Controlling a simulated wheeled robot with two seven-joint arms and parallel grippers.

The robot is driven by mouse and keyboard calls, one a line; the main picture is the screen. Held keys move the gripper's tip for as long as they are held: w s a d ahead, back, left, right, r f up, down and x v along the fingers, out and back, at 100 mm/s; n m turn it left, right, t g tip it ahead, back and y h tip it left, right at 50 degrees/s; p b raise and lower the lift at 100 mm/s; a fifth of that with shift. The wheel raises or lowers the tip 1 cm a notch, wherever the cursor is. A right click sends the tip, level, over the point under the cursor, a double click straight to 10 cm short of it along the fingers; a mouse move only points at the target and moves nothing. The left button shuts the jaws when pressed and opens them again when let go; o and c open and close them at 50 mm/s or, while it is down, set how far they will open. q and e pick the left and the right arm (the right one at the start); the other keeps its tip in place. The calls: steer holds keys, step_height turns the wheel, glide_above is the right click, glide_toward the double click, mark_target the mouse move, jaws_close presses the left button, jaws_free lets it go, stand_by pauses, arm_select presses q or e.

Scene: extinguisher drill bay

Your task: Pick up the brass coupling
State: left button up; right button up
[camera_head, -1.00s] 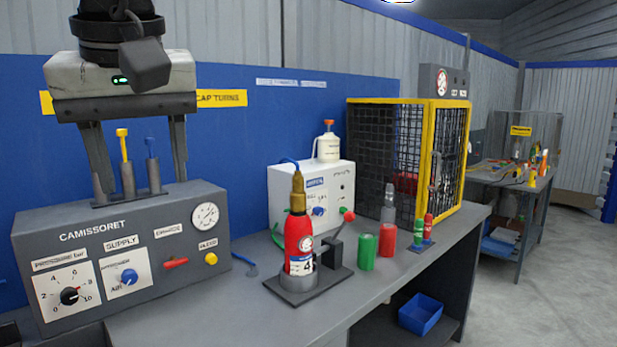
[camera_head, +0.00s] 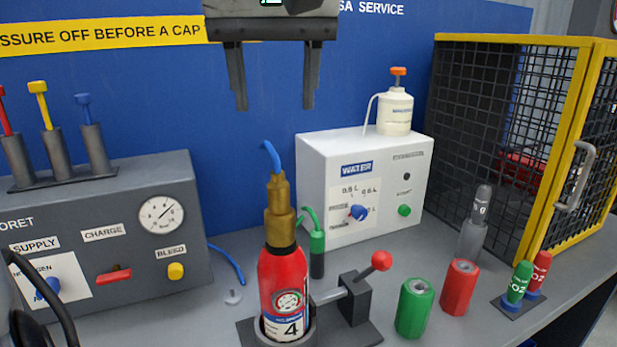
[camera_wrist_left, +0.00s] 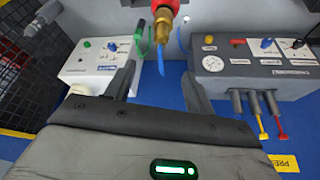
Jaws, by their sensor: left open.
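The brass coupling (camera_head: 280,212) sits upright on top of a red extinguisher (camera_head: 284,285) marked 4, with a blue hose (camera_head: 271,155) rising from its top. The extinguisher stands in a grey round holder on a dark base plate (camera_head: 360,334). My left gripper (camera_head: 275,106) points down, open and empty, above the coupling in the head view and apart from it. The left wrist view shows the coupling (camera_wrist_left: 164,22) beyond the open fingers (camera_wrist_left: 160,75), with the blue hose between. My right gripper is not in view.
A clamp with a red knob (camera_head: 381,261) stands right of the extinguisher. Green (camera_head: 414,310) and red (camera_head: 459,288) cylinders stand farther right. A white water box (camera_head: 365,190) is behind, a grey control panel (camera_head: 110,220) left, a yellow-framed cage (camera_head: 500,130) right.

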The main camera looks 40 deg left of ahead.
arm_select(q)
step_height(320, 180, down, 4)
steer(key=a+r, duration=0.1)
glide_above(278, 179)
steer(key=s+d, duration=0.1)
steer(key=s, duration=0.1)
step_height(278, 179, down, 5)
steer(key=shift+w+r, duration=0.1)
steer(key=shift+x, duration=0.85)
steer(key=x, duration=0.2)
steer(key=p+x, duration=0.1)
steer(key=shift+w+d+f, duration=0.15)
steer(key=shift+w+f, duration=0.05)
steer(key=shift+f, duration=0.2)
steer(key=shift+w+f, duration=0.1)
steer(key=shift+f, duration=0.3)
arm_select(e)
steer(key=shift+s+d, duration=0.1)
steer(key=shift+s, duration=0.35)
arm_select(q)
steer(key=c, duration=1.2)
